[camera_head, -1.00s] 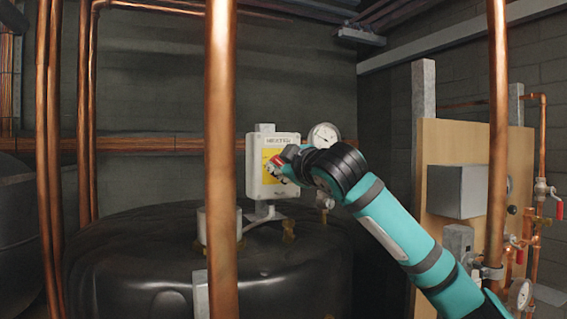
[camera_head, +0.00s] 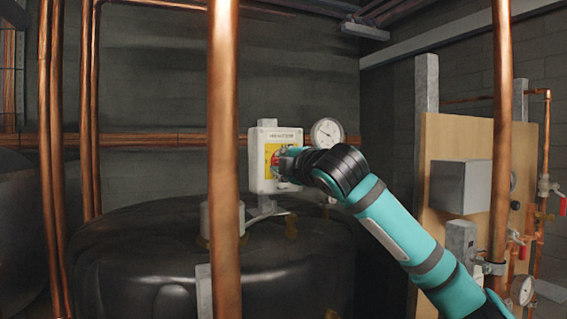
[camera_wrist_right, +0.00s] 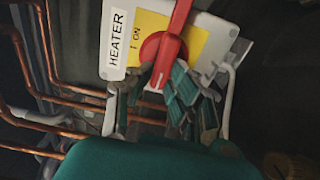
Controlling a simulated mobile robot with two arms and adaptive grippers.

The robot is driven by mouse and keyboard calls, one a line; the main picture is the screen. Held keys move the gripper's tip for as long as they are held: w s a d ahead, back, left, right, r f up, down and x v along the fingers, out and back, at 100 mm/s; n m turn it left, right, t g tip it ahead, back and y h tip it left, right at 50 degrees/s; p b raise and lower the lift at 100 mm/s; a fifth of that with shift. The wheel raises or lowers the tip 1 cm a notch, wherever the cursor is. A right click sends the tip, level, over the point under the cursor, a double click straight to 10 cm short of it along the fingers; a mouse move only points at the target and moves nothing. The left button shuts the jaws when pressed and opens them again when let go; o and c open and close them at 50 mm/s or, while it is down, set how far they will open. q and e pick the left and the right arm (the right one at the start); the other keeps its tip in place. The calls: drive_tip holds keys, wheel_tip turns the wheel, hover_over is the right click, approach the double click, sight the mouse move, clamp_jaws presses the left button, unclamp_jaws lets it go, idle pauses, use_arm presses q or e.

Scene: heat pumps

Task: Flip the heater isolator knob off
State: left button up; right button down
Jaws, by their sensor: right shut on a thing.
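The heater isolator is a white box (camera_head: 258,175) with a yellow plate in the head view, standing above the black tank. In the right wrist view the box (camera_wrist_right: 216,25) shows its HEATER label, the yellow plate with the word ON, and the red knob (camera_wrist_right: 172,45). The knob's bar runs slantwise from the top edge down to my fingers. My right gripper (camera_head: 285,163) is at the front of the box. In the wrist view its fingers (camera_wrist_right: 158,88) are shut on the lower end of the red knob. My left gripper is not in view.
A thick copper pipe (camera_head: 223,250) stands upright in front, left of the box. Another copper pipe (camera_head: 501,120) stands to the right, near my arm. A round gauge (camera_head: 326,132) is just right of the box. The black tank (camera_head: 150,250) lies below.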

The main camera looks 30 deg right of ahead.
drive_tip(key=shift+f, duration=0.1)
idle(0.4)
drive_tip(key=c, duration=1.2)
unclamp_jaws()
drive_tip(key=shift+c, duration=0.2)
drive_tip(key=s, duration=1.2)
drive_tip(key=shift+a, duration=0.4)
